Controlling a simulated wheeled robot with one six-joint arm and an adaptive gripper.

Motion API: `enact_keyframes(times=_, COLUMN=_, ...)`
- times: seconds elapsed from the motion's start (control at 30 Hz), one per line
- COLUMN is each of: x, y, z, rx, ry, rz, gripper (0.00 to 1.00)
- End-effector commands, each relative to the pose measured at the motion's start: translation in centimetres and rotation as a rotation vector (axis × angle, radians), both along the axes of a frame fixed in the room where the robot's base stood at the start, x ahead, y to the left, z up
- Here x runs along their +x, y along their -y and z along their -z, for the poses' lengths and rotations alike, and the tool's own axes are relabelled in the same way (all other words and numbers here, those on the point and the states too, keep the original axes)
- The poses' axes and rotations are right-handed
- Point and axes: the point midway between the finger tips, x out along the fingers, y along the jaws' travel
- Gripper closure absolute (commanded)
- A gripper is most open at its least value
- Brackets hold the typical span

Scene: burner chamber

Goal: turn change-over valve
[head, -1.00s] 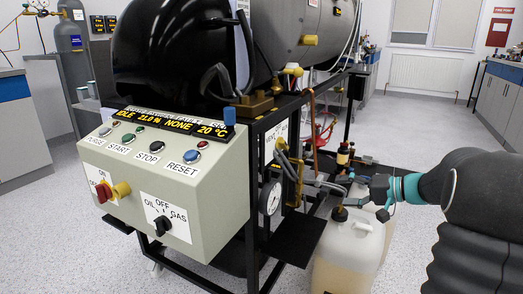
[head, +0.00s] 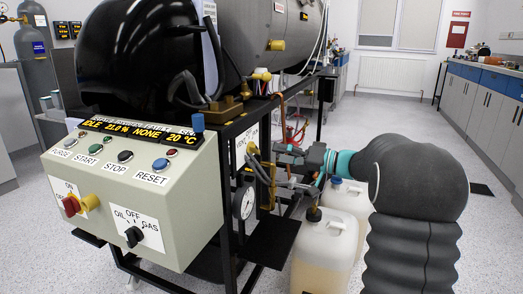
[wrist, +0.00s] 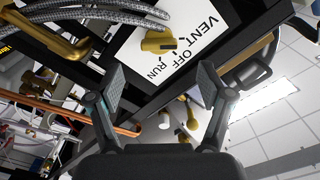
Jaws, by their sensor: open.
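A white plate marked VENT, OFF and RUN (wrist: 193,18) carries a brass knob (wrist: 157,43) in the wrist view; it looks like the change-over valve. Which mark the knob points at is unclear. The plate shows edge-on in the head view (head: 252,136), on the rig's frame beside the pressure gauge. My gripper (wrist: 162,78) is open and empty. Its two fingers stand apart below the knob in the wrist view, with the knob roughly between their lines and not touched. In the head view my gripper (head: 284,163) is right beside the rig, partly hidden by hoses and brass fittings.
Braided hoses (wrist: 95,12) run close to the plate. A control box (head: 130,195) with an OIL/OFF/GAS switch (head: 134,236) is at the left. A pressure gauge (head: 243,203) and a dark shelf (head: 272,240) sit near the gripper. Plastic canisters (head: 325,250) stand below my arm.

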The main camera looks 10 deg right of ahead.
Motion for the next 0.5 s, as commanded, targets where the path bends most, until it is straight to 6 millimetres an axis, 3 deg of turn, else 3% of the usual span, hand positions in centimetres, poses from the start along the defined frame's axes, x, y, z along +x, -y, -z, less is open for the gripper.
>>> enact_keyframes(times=0.2, x=2.2, y=-3.4, z=0.0, rx=0.001, ry=-0.001, rz=-0.001, gripper=0.21)
enact_keyframes(times=0.5, x=3.9, y=-5.8, z=0.0, rx=-0.001, ry=0.0, rz=0.001, gripper=0.21)
